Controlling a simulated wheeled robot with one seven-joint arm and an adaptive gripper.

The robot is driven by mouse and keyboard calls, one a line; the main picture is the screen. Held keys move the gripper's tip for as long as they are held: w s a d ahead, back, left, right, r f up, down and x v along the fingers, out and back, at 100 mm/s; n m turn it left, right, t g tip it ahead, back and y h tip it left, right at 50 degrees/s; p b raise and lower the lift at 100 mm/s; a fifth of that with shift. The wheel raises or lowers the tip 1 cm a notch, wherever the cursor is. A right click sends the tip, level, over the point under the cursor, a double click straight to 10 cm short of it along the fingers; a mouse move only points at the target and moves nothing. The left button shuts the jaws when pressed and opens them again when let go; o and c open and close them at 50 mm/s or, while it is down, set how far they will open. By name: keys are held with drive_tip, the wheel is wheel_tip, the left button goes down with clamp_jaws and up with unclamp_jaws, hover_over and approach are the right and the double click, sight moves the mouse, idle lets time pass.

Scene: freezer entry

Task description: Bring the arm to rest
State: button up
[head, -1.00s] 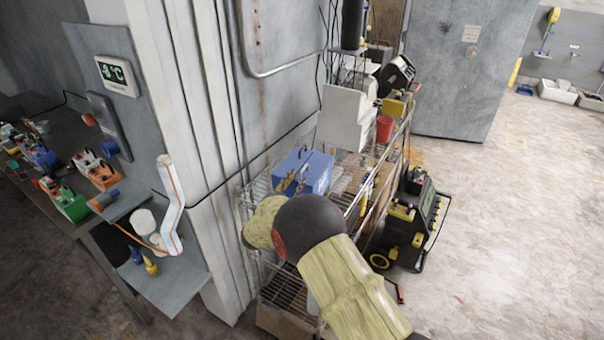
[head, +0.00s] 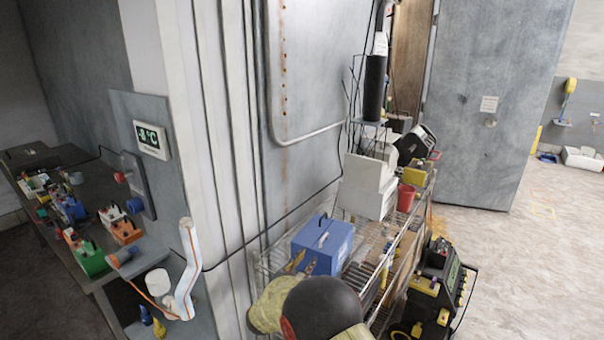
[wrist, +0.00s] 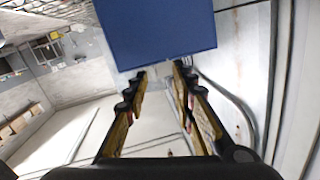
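My arm reaches in from the bottom of the head view, and its dark rounded joint covers part of the wire rack. The blue case (head: 325,241) stands on the rack's top shelf. A flat blue face, likely that case (wrist: 160,30), fills the upper middle of the wrist view beyond the fingertips. Whether the fingertips touch it, I cannot tell.
The wire rack (head: 379,283) also holds a white machine (head: 368,187) and a red cup (head: 405,197). A black-and-yellow machine (head: 433,280) stands at its right. At left are a wall temperature display (head: 151,140) and a cluttered bench (head: 62,250). Open floor (head: 530,270) lies right.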

drive_tip(key=s+a+f+n+g+y, duration=0.35)
drive_tip(key=a+f+y, duration=0.35)
drive_tip(key=a+f, duration=0.3)
drive_tip(key=s+r+n+g+y, duration=0.2)
drive_tip(key=s+n+g+y, duration=0.25)
drive_tip(key=s, duration=0.85)
drive_tip(key=s+d+r+h+b, duration=0.1)
drive_tip(key=s+d+r, duration=0.6)
drive_tip(key=s+d, duration=0.2)
drive_tip(key=s+d+r+g+h+b, duration=0.1)
drive_tip(key=s+d+r, duration=0.6)
drive_tip(key=s, duration=0.6)
drive_tip(key=s+d+r+h+b, duration=0.1)
drive_tip(key=s+d+r+b, duration=0.1)
drive_tip(key=s+d+r, duration=0.5)
drive_tip(key=s+d, duration=0.4)
drive_tip(key=shift+g+h, duration=0.35)
drive_tip(key=shift+g, duration=0.05)
